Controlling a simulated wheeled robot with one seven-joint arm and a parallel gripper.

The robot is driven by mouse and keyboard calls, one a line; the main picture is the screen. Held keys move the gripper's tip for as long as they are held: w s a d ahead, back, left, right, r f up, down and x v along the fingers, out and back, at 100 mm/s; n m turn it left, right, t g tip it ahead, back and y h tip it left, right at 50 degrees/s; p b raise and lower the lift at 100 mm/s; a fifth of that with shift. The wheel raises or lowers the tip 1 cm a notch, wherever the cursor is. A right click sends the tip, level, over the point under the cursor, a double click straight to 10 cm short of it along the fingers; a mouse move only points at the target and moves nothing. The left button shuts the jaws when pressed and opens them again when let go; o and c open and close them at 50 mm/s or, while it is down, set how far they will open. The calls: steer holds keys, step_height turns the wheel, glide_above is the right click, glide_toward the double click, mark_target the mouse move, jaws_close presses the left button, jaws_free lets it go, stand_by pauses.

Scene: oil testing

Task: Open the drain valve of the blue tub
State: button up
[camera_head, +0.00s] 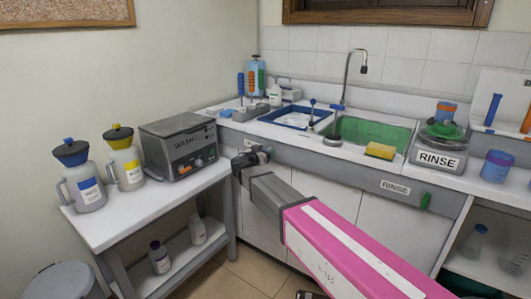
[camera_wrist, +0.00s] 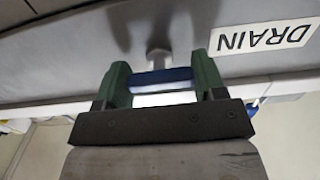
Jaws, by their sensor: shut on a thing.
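The blue tub (camera_head: 280,123) is set into the counter in the head view, with whitish contents inside. My gripper (camera_head: 248,158) is at the counter's front face, below and left of the tub. In the wrist view, the green fingers of my gripper (camera_wrist: 160,80) are shut around a blue valve handle (camera_wrist: 160,76). A pale stem (camera_wrist: 158,57) joins the handle to the grey counter face. A white DRAIN label (camera_wrist: 262,38) shows upside down to the right of the valve. In the head view my gripper hides the valve.
A green basin (camera_head: 372,133) with a yellow sponge (camera_head: 380,151) is to the right, with a green handle (camera_head: 425,201) below. Floor shows between table and cabinets.

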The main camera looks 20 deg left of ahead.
steer(key=n, duration=0.4)
steer(key=shift+n, duration=0.3)
steer(key=n, duration=0.4)
steer(key=shift+a+n, duration=0.1)
steer(key=shift+n, duration=0.2)
steer(key=n, duration=0.4)
steer(key=shift+n, duration=0.3)
steer(key=shift+f+n, duration=0.1)
steer(key=shift+n, duration=2)
steer(key=o, duration=0.9)
